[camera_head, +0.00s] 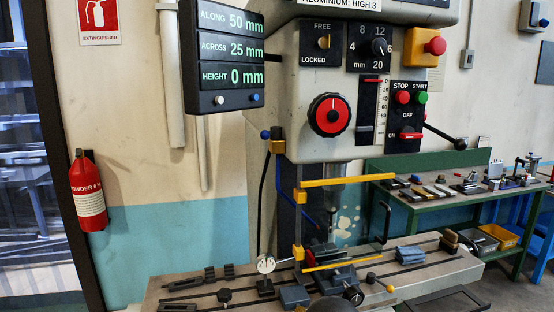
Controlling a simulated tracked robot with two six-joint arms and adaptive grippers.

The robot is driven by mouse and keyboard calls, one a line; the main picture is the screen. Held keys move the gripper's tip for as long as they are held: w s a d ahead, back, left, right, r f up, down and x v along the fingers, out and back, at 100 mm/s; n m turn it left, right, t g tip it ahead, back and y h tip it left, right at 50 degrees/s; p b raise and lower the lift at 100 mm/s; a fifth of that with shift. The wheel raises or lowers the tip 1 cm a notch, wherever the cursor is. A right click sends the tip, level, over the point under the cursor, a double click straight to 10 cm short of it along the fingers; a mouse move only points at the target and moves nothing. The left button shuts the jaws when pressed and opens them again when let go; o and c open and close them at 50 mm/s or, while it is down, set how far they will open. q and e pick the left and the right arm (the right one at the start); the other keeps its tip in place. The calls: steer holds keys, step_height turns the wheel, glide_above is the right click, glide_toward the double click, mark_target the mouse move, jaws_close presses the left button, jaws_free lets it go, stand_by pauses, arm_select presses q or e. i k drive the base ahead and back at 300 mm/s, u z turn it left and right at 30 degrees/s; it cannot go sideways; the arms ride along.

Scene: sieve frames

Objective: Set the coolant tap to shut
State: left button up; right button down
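What looks like the coolant tap is a small brass-coloured block (278,147) on the left side of the milling machine's head. A short dark lever with a blue ball end (265,134) points left from its top. I cannot tell from the lever whether the tap is open or shut. No flow of coolant is visible. Neither of my grippers can be made out in the head view.
Yellow guard bars (346,180) stand in front of the spindle, right of and below the tap. The readout box (224,60) hangs above left. A vice and clamps lie on the slotted machine table (410,277). A green bench (436,203) stands at right. The wall area left of the tap is clear.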

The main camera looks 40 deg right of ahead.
mark_target(275, 133)
steer(key=z, duration=1.1)
steer(key=k, duration=0.9)
steer(key=u, duration=0.25)
steer(key=i, duration=1)
steer(key=u, duration=0.1)
